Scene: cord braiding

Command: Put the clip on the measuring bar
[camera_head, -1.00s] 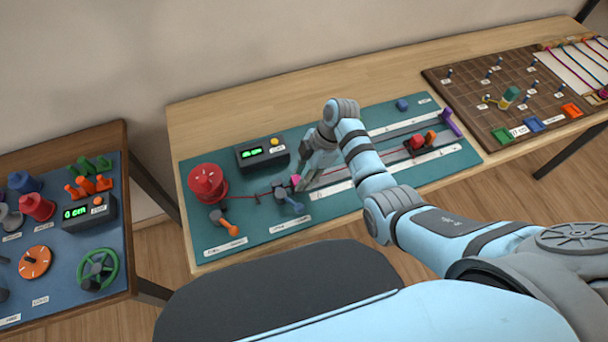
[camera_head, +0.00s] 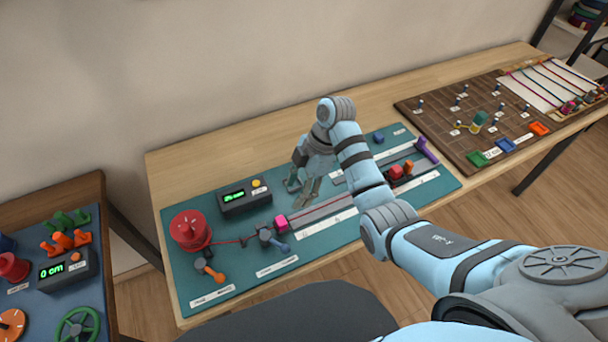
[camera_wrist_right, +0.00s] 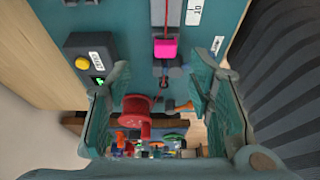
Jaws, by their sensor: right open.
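A small pink block, which I take to be the clip (camera_head: 281,222), is at the left end of the grey measuring bar (camera_head: 328,208) on the teal board. In the right wrist view the pink clip (camera_wrist_right: 165,48) sits over the grey bar (camera_wrist_right: 158,12), with the red cord running along it. My right gripper (camera_head: 302,188) is open, with nothing seen between its fingers, above the board and behind the clip. Its two fingers (camera_wrist_right: 153,82) stand wide apart in the wrist view. My left gripper is out of view.
A red spool (camera_head: 190,231), a grey clamp (camera_head: 268,238) and an orange-handled lever (camera_head: 210,270) stand left of the bar. A display box (camera_head: 243,199) is behind them. Red and orange pieces (camera_head: 400,171) and a purple piece (camera_head: 426,150) are toward the bar's right end.

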